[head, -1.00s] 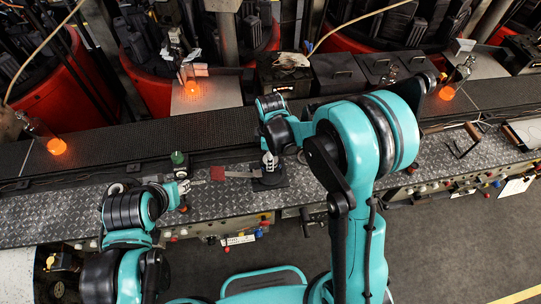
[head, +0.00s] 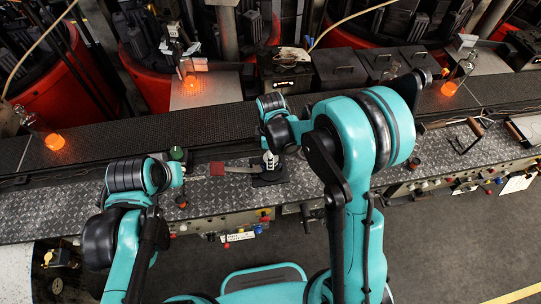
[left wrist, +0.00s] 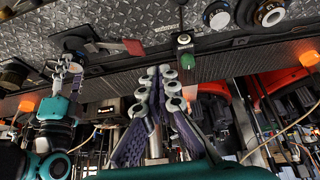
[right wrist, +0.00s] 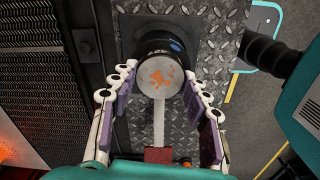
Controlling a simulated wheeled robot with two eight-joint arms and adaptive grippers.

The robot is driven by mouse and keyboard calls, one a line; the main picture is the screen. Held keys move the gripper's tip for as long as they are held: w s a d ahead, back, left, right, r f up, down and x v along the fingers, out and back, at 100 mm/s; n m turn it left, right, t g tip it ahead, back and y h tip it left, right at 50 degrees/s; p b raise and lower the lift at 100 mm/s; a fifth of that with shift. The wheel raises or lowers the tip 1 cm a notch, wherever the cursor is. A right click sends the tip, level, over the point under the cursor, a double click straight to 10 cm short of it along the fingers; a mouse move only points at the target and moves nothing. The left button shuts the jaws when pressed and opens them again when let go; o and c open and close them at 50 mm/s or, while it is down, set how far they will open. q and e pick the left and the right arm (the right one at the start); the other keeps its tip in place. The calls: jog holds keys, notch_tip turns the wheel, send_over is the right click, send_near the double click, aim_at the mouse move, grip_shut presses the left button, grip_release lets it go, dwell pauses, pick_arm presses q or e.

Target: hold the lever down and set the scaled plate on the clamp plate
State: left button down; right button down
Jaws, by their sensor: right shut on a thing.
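The lever with a red grip (head: 216,168) runs left from the black clamp base (head: 270,179) on the bench; the grip also shows in the left wrist view (left wrist: 133,47). My right gripper (right wrist: 158,78) is shut on the scaled plate (right wrist: 160,76), a grey disc with orange patches. The plate is over the dark round clamp body; whether it touches the clamp plate cannot be told. My left gripper (left wrist: 159,70) is shut and empty, its fingertips close together, left of the red grip in the head view and apart from it. Its fingers are mostly hidden in the head view.
A green knob (head: 177,154) stands left of the lever; it also shows near my left fingers (left wrist: 184,40). A black mesh conveyor (head: 215,127) runs behind the bench.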

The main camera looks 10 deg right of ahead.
pick_arm(q)
jog(key=w+d+f+g, duration=0.2)
jog(key=w+d+g, duration=0.1)
jog(key=w, duration=0.4)
jog(key=g, duration=0.3)
send_near(215, 168)
jog(key=shift+d+f, duration=0.35)
jog(key=shift+d, duration=0.15)
jog(key=shift+f, duration=2.75)
jog(key=shift+f, duration=0.1)
jog(key=shift+a+f, duration=0.2)
jog(key=shift+f, duration=1.1)
jog(key=shift+a+f, duration=0.15)
jog(key=shift+f, duration=1.15)
jog(key=shift+s, duration=0.1)
pick_arm(e)
jog(key=shift+f, duration=0.75)
